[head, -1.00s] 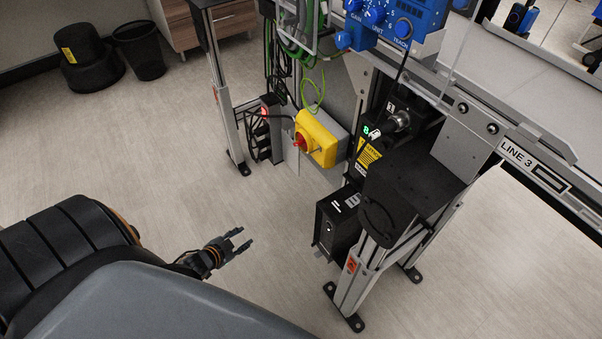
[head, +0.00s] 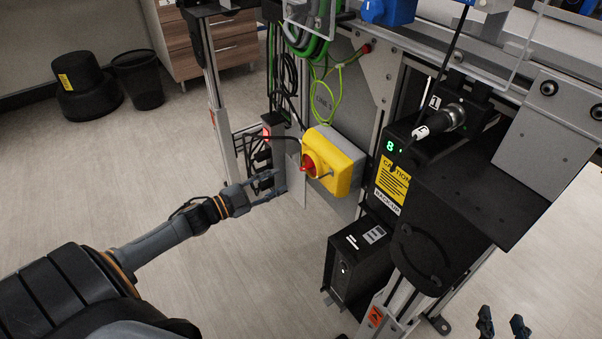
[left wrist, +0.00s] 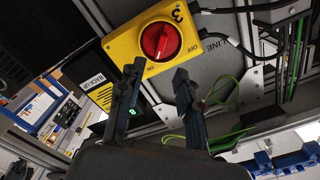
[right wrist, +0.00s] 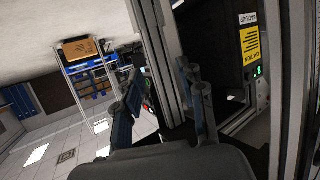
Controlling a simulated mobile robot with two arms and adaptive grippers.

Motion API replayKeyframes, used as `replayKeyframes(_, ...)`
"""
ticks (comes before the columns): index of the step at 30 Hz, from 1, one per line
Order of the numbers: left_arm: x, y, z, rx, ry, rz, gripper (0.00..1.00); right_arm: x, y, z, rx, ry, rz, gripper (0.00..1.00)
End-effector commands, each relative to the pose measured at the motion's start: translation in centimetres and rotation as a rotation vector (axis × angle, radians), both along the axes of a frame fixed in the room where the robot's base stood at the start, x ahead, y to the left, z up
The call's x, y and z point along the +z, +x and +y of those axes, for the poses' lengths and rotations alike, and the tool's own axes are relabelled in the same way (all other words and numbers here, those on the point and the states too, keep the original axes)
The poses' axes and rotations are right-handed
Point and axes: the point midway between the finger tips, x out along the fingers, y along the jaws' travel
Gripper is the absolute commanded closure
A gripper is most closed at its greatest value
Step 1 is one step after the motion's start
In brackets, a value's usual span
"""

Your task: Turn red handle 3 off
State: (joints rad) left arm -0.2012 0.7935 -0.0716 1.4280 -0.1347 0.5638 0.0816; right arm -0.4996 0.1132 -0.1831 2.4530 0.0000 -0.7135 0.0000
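The red handle (head: 309,166) is a rotary knob on the front of a yellow switch box (head: 343,171) under the conveyor. In the left wrist view the red handle (left wrist: 160,41) shows beyond the fingertips, and the box carries a "3" and an "OFF" mark. I cannot tell whether the handle is on or off. My left gripper (head: 280,182) is open and empty, just left of and slightly below the handle, apart from it. Its fingers (left wrist: 159,70) show spread in the left wrist view. My right gripper (head: 502,318) is open and empty at the lower right, far from the box.
A black controller with a green "8" display (head: 390,146) and a black box (head: 357,258) stand right of the switch. Black cables (head: 290,90) and a yellow-green wire (head: 325,95) hang near it. A conveyor leg (right wrist: 160,60) stands close to my right gripper.

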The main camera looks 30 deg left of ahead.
Motion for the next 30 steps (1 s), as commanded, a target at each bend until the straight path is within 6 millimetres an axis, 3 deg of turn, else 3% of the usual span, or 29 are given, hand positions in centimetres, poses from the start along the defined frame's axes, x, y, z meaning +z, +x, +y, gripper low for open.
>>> replayKeyframes(9,-0.1,5.3,-2.1,0.001,-0.001,-0.003,0.65,5.8,1.7,1.4,0.022,0.085,-0.338,0.6)
replayKeyframes(15,-0.2,7.4,-3.1,0.001,0.0,0.0,0.65,8.7,1.7,1.7,0.03,0.123,-0.487,0.6)
replayKeyframes(21,-0.1,8.3,-3.4,0.001,0.0,0.002,0.65,9.9,1.5,1.8,0.034,0.14,-0.55,0.6)
replayKeyframes(29,-0.1,8.3,-3.4,0.001,0.0,0.002,0.65,10.1,1.5,1.9,0.034,0.141,-0.554,0.6)
replayKeyframes(30,-0.1,8.3,-3.4,0.001,0.0,0.002,0.71,10.1,1.5,1.9,0.034,0.141,-0.554,0.6)
